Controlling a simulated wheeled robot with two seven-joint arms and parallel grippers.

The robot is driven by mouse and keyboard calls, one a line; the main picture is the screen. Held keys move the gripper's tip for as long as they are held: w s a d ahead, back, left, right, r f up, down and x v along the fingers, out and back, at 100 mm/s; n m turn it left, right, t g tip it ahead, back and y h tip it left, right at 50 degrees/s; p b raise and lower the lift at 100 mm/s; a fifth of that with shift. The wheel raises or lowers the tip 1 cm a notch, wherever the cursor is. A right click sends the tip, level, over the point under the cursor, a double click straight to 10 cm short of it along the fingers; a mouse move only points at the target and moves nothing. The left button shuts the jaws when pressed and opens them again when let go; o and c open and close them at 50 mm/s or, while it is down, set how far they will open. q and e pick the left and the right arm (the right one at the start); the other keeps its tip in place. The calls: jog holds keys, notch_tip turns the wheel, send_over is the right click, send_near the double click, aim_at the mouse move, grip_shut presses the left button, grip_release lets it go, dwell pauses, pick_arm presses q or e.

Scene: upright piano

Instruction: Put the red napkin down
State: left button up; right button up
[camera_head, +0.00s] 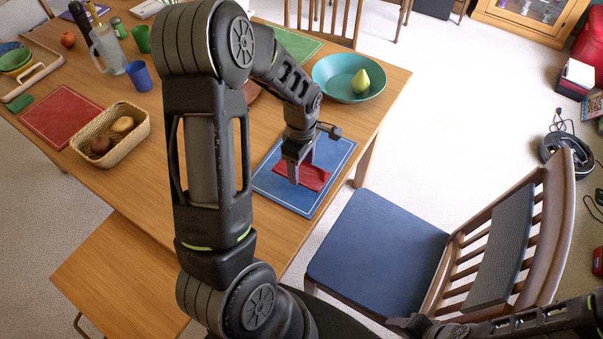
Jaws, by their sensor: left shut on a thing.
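The red napkin (315,178) is a small folded dark red cloth over the blue placemat (333,158) near the table's right end. My left gripper (294,180) points down at the napkin's left part and is shut on it. The napkin looks at or just above the placemat; I cannot tell if it touches. My left arm hides part of the table's middle. At the lower right edge part of my right arm (540,318) shows, and its gripper is not clearly seen.
A teal bowl (335,92) with a pear (360,81) stands behind the placemat. A wicker basket (128,150) and a red placemat (62,117) lie at the left. A chair with a blue seat (375,245) stands at the table's right front.

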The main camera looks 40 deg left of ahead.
aim_at(301, 170)
pick_arm(q)
jog(key=shift+f+p, duration=0.3)
jog(key=shift+f, duration=1.75)
jog(key=shift+f, duration=0.1)
jog(key=o, duration=1.3)
notch_tip(301, 170, up, 12)
jog(key=shift+r+b, duration=0.15)
jog(key=shift+b, duration=0.4)
